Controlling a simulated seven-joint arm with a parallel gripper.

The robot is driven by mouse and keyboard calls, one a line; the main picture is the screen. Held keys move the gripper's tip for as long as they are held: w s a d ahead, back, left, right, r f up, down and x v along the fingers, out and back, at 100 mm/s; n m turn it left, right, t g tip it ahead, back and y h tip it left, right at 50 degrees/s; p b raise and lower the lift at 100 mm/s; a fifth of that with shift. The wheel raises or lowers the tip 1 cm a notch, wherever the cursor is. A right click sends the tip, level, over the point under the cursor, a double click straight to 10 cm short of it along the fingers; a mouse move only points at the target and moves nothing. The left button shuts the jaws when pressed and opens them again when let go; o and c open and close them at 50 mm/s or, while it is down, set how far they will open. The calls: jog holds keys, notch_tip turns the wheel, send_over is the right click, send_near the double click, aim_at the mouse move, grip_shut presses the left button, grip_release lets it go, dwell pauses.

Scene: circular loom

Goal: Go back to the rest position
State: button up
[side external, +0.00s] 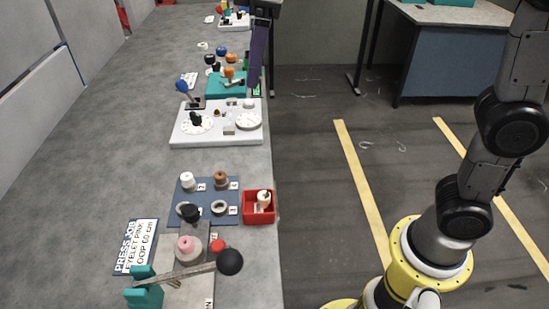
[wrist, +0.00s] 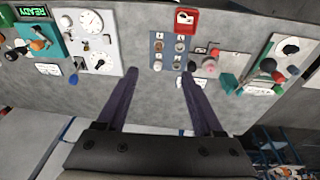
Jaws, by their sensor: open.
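My gripper (wrist: 160,73) shows in the wrist view with its two long purple fingers spread wide and nothing between them. In the side external view my gripper (side external: 255,90) is at the top, its fingers pointing down near the bench's right edge, beside the teal station (side external: 226,88). One finger hides the other there, and I cannot tell its exact height over the bench. The wrist view looks down on the grey bench (wrist: 225,22), with the blue numbered board (wrist: 158,46) beyond and between the fingertips.
A white panel with dials (side external: 217,138) stands mid-bench. Nearer are a blue board (side external: 207,198) with spools and rings, a red bin (side external: 259,219), a press with a black-knobbed lever (side external: 230,262) and a sign (side external: 137,247). Open floor (side external: 315,200) lies right of the bench.

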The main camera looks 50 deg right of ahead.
jog(key=s+d+f+m+t, duration=0.25)
jog(key=s+d+m, duration=0.25)
jog(key=s+d, duration=0.75)
jog(key=s+d+f+m, duration=0.1)
jog(key=s+f+m, duration=0.2)
jog(key=s+f, duration=0.4)
notch_tip(320, 180, down, 4)
jog(key=shift+s+d+r+h, duration=0.15)
jog(key=shift+d+h, duration=0.1)
jog(key=shift+h, duration=0.15)
jog(key=shift+t, duration=0.25)
